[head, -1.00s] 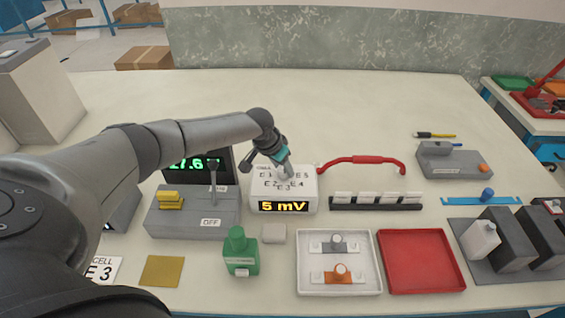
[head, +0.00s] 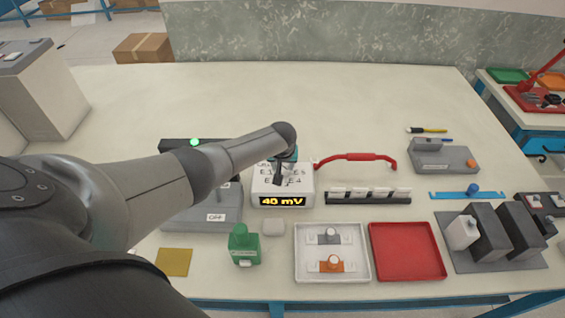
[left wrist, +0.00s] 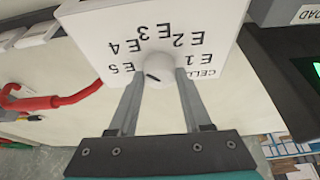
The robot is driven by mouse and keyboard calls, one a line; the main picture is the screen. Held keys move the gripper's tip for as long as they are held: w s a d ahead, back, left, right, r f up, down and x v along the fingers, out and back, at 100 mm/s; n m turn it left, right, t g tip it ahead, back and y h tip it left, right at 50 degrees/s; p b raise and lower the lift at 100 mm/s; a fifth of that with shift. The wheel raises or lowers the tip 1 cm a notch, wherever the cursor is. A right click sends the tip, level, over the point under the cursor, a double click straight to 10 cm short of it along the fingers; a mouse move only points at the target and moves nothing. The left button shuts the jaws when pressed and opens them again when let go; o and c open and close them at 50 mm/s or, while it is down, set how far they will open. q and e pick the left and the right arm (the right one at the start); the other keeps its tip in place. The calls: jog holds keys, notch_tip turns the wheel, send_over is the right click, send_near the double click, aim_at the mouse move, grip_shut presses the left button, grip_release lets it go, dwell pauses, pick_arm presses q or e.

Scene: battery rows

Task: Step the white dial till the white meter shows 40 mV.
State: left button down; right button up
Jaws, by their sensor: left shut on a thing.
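The white meter (head: 260,188) stands mid-table, and its amber display (head: 283,201) reads 40 mV. The white dial (left wrist: 153,68) sits on the meter's top, ringed by printed labels E1 to E5, and carries a short black mark. My left gripper (left wrist: 156,88) is shut on the dial, one finger on each side of it. In the head view my left gripper (head: 284,175) comes down onto the meter's top and hides the dial and some labels. My right gripper is not in view.
My left arm covers much of the grey switch box marked OFF (head: 205,222). A red handle (head: 355,158) and a dark rack (head: 368,198) lie right of the meter.

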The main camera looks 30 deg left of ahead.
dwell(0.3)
pick_arm(q)
jog(key=shift+c, duration=1.7)
grip_release()
jog(key=shift+r, duration=0.15)
jog(key=shift+s+d+r+p, duration=0.1)
jog(key=shift+r+p, duration=0.2)
jog(key=shift+p, duration=0.1)
jog(key=p+v, duration=0.4)
jog(key=v, duration=1)
jog(key=shift+p, duration=0.35)
jog(key=shift+s+d, duration=0.15)
jog(key=shift+s, duration=0.05)
